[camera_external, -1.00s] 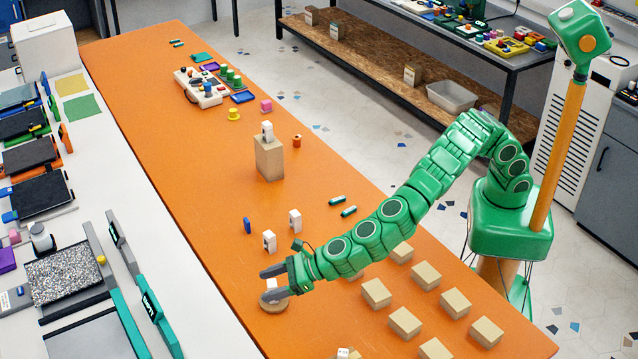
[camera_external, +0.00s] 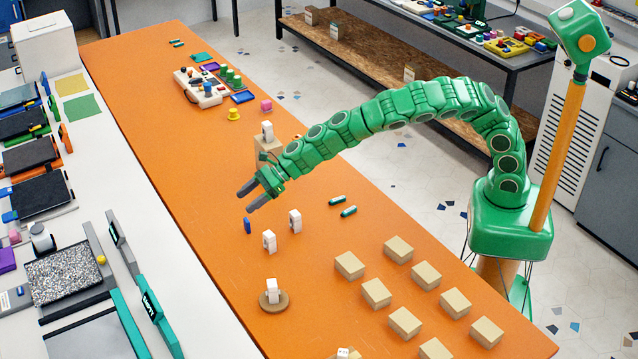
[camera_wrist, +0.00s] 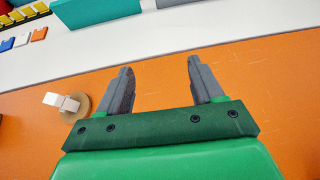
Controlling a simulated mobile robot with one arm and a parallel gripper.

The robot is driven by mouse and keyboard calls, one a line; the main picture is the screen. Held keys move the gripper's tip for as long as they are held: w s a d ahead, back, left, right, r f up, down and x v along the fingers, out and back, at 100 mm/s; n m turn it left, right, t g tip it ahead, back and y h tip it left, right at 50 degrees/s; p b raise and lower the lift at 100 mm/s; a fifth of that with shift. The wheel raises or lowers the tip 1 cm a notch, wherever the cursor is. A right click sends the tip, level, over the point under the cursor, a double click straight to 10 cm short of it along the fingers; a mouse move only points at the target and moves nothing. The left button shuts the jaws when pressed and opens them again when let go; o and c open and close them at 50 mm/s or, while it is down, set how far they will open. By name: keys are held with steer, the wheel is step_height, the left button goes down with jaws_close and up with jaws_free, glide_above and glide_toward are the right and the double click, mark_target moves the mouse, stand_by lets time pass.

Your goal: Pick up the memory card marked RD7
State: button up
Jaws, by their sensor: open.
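Several small white blocks that may be memory cards stand on the orange table: one (camera_external: 272,288) on a round tan disc (camera_external: 284,304), two upright ones (camera_external: 269,241) and (camera_external: 295,221) behind it, and one (camera_external: 267,131) on a tall tan box (camera_external: 263,147). Their markings are too small to read, so I cannot tell which is RD7. My gripper (camera_external: 245,201) is open and empty, above the table near a small blue piece (camera_external: 247,226). In the wrist view, nothing is between my fingers (camera_wrist: 160,65); a white block (camera_wrist: 62,102) on a disc lies to the left.
Several tan blocks (camera_external: 376,293) stand at the front right. Two teal cylinders (camera_external: 348,211) lie to the right of the white blocks. A white counter with trays and a teal-framed device (camera_external: 152,310) runs along the left. The table's middle left is clear.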

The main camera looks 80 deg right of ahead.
steer(key=d+y, duration=0.1)
steer(key=d, duration=1.1)
glide_toward(247, 223)
steer(key=shift+w+d+f+n+g, duration=0.15)
steer(key=shift+w+f+g, duration=0.05)
steer(key=shift+w+f, duration=0.4)
steer(key=shift+w+d+f+n+g, duration=0.15)
steer(key=shift+w+f+g, duration=0.05)
steer(key=shift+w+f, duration=0.35)
steer(key=shift+f, duration=0.3)
steer(key=shift+x, duration=1.2)
steer(key=shift+w+a+f, duration=0.25)
steer(key=shift+w+a, duration=0.7)
steer(key=shift+a, duration=0.15)
steer(key=shift+x, duration=1.25)
steer(key=c, duration=1)
